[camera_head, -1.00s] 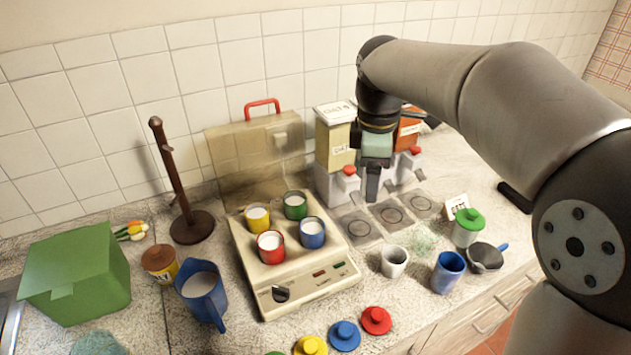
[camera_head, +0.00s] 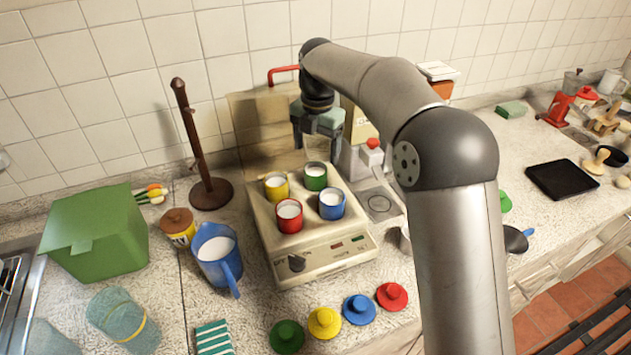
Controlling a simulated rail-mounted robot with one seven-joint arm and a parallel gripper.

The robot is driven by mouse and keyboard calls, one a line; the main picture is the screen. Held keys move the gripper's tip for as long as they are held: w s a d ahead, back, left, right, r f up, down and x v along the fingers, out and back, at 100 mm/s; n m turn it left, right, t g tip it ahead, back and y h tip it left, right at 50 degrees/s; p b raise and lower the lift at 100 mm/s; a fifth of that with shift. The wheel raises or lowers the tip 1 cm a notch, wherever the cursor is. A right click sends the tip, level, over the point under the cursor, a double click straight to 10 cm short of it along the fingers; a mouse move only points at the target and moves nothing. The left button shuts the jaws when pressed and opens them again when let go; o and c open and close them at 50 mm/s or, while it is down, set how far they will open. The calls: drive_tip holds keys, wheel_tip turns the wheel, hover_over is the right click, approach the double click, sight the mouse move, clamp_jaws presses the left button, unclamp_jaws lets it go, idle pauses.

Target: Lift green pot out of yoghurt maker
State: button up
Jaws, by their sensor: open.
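The green pot (camera_head: 315,177), filled with white, sits in the back right place of the cream yoghurt maker (camera_head: 322,263). A yellow pot (camera_head: 277,187) is to its left, a red pot (camera_head: 289,216) is in front left and a blue pot (camera_head: 332,204) is in front. All are uncovered. The maker's clear lid (camera_head: 262,130) with a red handle stands open behind. My gripper (camera_head: 317,148) is open and empty, pointing down just above and behind the green pot. Its fingertips are small in view, and the exact gap to the pot is hard to tell.
Green (camera_head: 287,336), yellow (camera_head: 324,322), blue (camera_head: 359,308) and red (camera_head: 392,295) lids lie in front. A blue jug (camera_head: 217,258) and a brown stand (camera_head: 209,190) are at left. A dispenser (camera_head: 362,155) stands close right of my gripper.

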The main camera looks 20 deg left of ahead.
sight(315, 172)
drive_tip(key=shift+s+f+p, duration=0.15)
drive_tip(key=shift+f+p, duration=0.55)
drive_tip(key=shift+f, duration=3.2)
drive_tip(key=c, duration=1.2)
